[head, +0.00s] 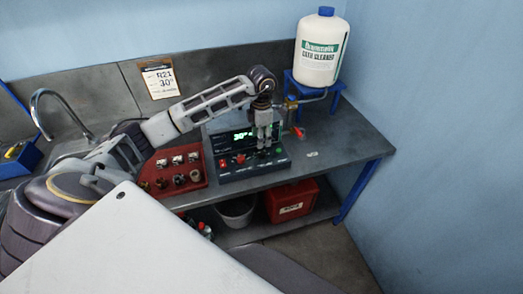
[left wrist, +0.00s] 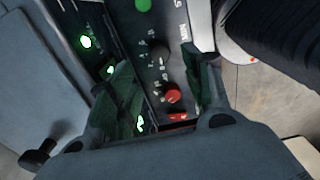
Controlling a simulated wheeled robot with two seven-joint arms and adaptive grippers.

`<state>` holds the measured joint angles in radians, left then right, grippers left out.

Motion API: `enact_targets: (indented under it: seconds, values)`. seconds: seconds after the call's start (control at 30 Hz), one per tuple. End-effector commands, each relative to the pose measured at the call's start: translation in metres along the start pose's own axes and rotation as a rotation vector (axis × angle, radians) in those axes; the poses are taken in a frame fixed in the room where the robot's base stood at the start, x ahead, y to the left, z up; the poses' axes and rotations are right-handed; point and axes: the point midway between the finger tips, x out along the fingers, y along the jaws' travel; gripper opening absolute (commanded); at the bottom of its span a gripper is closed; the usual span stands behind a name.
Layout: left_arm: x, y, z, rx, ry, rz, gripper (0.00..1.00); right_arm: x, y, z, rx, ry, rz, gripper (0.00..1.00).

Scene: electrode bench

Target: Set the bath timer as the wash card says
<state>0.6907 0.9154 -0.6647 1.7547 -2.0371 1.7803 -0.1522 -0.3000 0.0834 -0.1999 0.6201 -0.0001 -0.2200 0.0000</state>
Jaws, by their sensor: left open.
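The wash card (head: 160,80) hangs on the grey backsplash; its large print looks like "R21" and "30°", and its smaller print is too small to read. The bath timer console (head: 233,174) stands on the bench below, with a lit green display (head: 243,135) that seems to begin with "30", its right part partly hidden by my gripper. My left gripper (head: 265,145) points down over the console, open and empty. In the left wrist view, a dark knob (left wrist: 160,55) and a red knob (left wrist: 173,96) show between its fingers; I cannot tell whether they touch. My right gripper is out of view.
A red block with several jars (head: 180,163) stands left of the console. A white cleaner bottle (head: 319,52) sits on a blue stand at the back right. A tap (head: 38,105) is at the left. The bench's right end (head: 345,145) is mostly clear.

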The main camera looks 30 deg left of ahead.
Motion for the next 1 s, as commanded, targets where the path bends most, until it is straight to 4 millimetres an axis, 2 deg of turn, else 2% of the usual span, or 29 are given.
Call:
enact_targets:
  seconds: [0.4, 0.6, 1.0]
  values:
    - [0.053, -0.001, -0.001, 0.000, 0.003, -0.004, 0.50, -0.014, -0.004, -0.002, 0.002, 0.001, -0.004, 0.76]
    - [0.073, -0.001, 0.000, 0.000, 0.001, -0.003, 0.50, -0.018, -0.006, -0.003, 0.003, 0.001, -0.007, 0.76]
    - [0.083, 0.000, 0.000, 0.000, 0.001, -0.001, 0.50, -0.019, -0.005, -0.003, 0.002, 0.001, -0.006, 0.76]
